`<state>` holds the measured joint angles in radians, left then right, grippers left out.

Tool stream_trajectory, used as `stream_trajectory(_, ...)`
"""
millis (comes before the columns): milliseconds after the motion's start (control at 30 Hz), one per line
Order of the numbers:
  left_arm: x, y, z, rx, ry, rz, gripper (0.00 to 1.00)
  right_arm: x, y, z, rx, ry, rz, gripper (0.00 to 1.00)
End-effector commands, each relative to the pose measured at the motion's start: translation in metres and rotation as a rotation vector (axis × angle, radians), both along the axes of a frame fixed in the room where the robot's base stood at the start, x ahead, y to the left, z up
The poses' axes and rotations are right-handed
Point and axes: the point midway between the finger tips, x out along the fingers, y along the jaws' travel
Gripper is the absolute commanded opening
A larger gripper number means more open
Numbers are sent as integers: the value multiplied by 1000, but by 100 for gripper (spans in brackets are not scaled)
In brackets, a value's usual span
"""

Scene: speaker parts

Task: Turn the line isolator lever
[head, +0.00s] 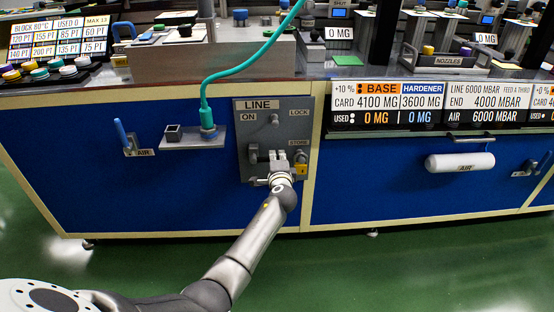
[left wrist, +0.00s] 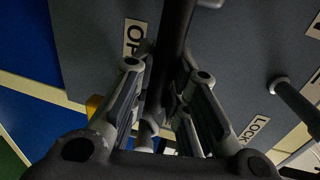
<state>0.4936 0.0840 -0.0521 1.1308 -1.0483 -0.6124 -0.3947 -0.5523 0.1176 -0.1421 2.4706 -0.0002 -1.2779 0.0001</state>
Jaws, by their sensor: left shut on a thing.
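In the head view the gripper hides most of the lever. My right gripper is in neither view.
A grey peg (head: 274,119) stands out near LOCK, and a yellow padlock (head: 301,168) hangs near STORE. A teal hose (head: 240,68) runs to a bracket (head: 180,143) left of the panel. A blue AIR lever (head: 121,134) is farther left, a white cylinder (head: 460,162) right.

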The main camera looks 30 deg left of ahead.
Motion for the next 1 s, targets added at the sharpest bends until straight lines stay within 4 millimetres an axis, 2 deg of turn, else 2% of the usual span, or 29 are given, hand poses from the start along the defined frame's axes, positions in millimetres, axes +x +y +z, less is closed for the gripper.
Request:
stream_trajectory(167, -1, 0, -3, 4, 7, 0, 0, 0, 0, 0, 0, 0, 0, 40)
stream_trajectory(200, -1, 0, -3, 4, 7, 0, 21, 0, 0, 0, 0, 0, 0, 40)
stream_trajectory(333, -1, 0, -2, 3, 5, 0, 37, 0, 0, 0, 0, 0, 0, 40)
stream_trajectory(767, -4, -2, 0, 1, 2, 0, 38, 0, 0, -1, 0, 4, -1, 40)
stream_trajectory(1000, -27, -16, 4, 0, 1, 0, 38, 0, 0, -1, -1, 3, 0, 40)
